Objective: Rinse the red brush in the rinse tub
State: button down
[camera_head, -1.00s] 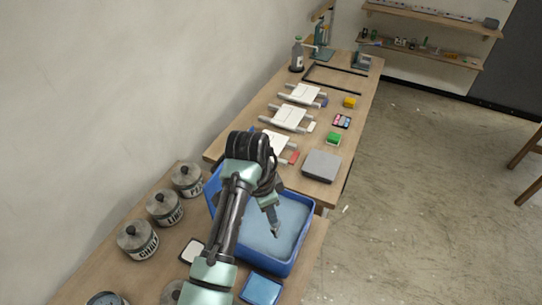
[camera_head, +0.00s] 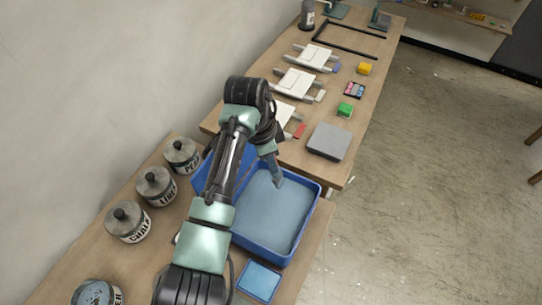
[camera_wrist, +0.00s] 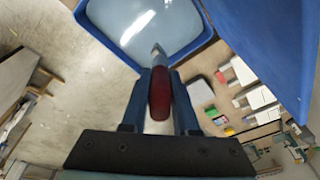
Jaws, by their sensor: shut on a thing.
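The rinse tub is a blue tub (camera_head: 266,257) of pale blue water, standing on the near bench; its rim (camera_wrist: 104,38) and water also show at the top of the wrist view. My gripper (camera_head: 278,183) is over the far part of the tub. In the wrist view, my gripper (camera_wrist: 158,98) is shut on the red brush (camera_wrist: 160,93), holding its red handle between the two fingers. The brush's pale tip points toward the tub's edge. I cannot tell whether the tip touches the water. In the head view the brush is hard to make out.
Lidded jars (camera_head: 155,186) stand along the wall at left. A blue square pad (camera_head: 259,281) lies in front of the tub. Open floor lies to the right.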

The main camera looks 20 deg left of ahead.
notch_tip(320, 180, down, 2)
jog(key=shift+s+f+b, duration=0.1)
jog(key=shift+f+b, duration=0.05)
jog(key=shift+b, duration=0.6)
notch_tip(320, 180, down, 8)
jog(key=b, duration=0.5)
jog(key=shift+r, duration=0.2)
jog(key=s+p, duration=0.7)
jog(key=s, duration=0.1)
jog(key=shift+s+a+p, duration=0.15)
jog(key=shift+s+p, duration=0.25)
